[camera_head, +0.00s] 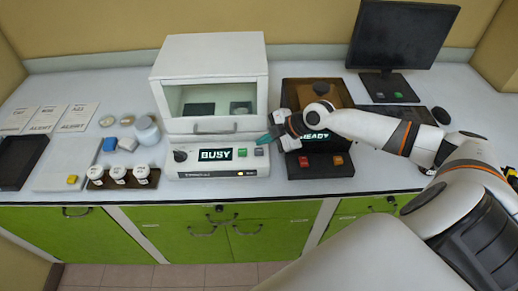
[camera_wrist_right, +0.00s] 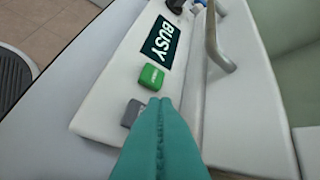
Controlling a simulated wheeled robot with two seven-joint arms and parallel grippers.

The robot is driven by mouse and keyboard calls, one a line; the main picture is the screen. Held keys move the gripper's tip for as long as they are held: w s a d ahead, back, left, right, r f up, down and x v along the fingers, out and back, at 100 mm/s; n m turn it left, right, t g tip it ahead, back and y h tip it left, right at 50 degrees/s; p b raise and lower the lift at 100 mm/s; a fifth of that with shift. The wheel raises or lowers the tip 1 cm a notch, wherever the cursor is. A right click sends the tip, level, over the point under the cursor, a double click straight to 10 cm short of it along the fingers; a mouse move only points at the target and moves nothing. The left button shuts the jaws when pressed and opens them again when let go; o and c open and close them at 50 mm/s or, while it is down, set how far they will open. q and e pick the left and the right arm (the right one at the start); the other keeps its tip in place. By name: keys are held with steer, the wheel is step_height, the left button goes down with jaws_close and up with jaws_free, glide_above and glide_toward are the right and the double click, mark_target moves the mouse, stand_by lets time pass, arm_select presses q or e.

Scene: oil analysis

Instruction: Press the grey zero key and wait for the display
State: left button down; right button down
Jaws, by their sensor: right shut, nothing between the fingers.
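The white balance (camera_head: 218,176) stands at the middle of the bench, with its display (camera_head: 215,155) reading BUSY. The display also shows in the right wrist view (camera_wrist_right: 160,42). The grey key (camera_head: 258,152) is at the right end of the front panel, beside the green key (camera_head: 242,153). My right gripper (camera_head: 264,139) is shut and empty, its teal fingertips just above and behind the grey key. In the right wrist view the fingers (camera_wrist_right: 158,102) partly cover the grey key (camera_wrist_right: 131,113); I cannot tell whether they touch it. My left gripper is not in view.
The draft chamber (camera_head: 211,122) with a handle rises behind the panel. A dark device (camera_head: 322,167) reading READY stands right, beneath my right arm. Small jars in a rack (camera_head: 122,179), a large jar (camera_head: 146,130) and cards stand left. A monitor (camera_head: 400,38) is behind.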

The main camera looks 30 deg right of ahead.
mark_target(264, 154)
step_height(264, 154, up, 4)
steer(key=shift+r+p, duration=0.15)
steer(key=shift+p, duration=1.05)
steer(key=shift+a, duration=0.1)
